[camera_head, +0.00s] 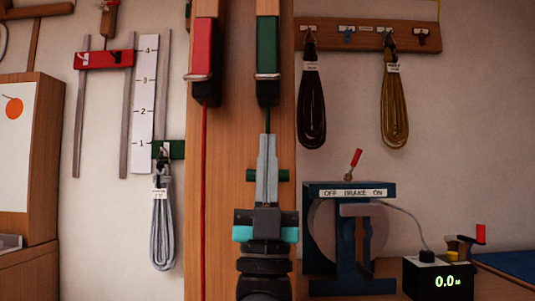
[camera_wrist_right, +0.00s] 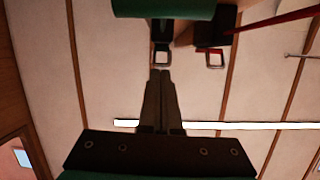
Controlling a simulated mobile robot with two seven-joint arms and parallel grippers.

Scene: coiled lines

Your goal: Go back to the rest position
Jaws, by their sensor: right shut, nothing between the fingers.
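My right gripper (camera_head: 267,138) is shut and empty, its fingers pointing up in front of the wooden post (camera_head: 228,200). Its fingertips are just below the green block (camera_head: 267,45), where a dark line hangs down. A green crossbar (camera_head: 283,175) shows behind the fingers; whether they touch it I cannot tell. In the right wrist view the closed fingers (camera_wrist_right: 161,78) point at a small metal loop (camera_wrist_right: 162,57) beneath a green piece (camera_wrist_right: 163,8). My left gripper is not in view.
A red block (camera_head: 203,45) with a red line is left of the green one. Coiled lines hang from a right-hand peg rack (camera_head: 350,37); a grey coil (camera_head: 162,220) hangs at left. A blue brake stand (camera_head: 350,190) and a "0.0" display box (camera_head: 438,280) are at lower right.

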